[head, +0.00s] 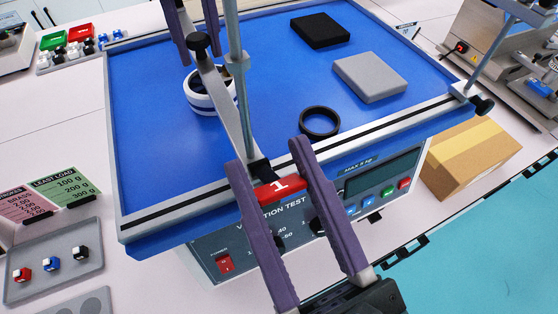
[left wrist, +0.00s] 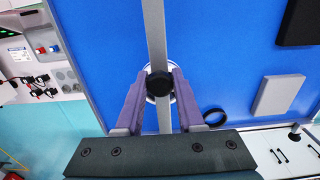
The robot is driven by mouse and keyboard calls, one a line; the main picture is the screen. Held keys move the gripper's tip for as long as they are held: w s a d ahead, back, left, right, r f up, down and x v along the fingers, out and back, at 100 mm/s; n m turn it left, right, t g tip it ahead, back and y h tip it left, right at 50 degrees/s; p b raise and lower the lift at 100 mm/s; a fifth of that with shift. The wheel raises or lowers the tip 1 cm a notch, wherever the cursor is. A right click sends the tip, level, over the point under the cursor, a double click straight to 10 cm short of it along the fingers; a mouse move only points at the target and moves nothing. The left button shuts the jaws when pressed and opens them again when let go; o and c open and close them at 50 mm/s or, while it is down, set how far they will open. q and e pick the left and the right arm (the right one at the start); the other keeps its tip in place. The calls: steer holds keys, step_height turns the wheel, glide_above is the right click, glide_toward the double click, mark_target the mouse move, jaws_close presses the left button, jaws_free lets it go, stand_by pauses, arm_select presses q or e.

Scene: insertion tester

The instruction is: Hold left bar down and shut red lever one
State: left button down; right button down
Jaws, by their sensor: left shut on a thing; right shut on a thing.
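The left bar (head: 222,95) is a grey flat bar with a black knob (head: 200,43), running over the blue plate to the front rail. My left gripper (head: 198,52) comes from the top, one purple finger on each side of the bar at the knob. The left wrist view shows the bar (left wrist: 156,35) and knob (left wrist: 160,86) between the fingers of this gripper (left wrist: 160,74). Red lever one (head: 279,188), marked "1", is at the front edge, at the bar's near end. My right gripper (head: 268,160) is shut on it; the fingers hide its sides.
An upright rod (head: 241,100) stands close beside the bar. A cardboard box (head: 470,155) is at the right.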

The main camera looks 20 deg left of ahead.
steer(key=shift+s+d+f+t+y, duration=0.1)
steer(key=shift+f+t+y, duration=0.2)
steer(key=shift+t, duration=0.2)
steer(key=shift+c, duration=2)
jaws_free()
steer(key=v, duration=0.7)
steer(key=shift+d, duration=0.2)
steer(key=shift+s, duration=0.1)
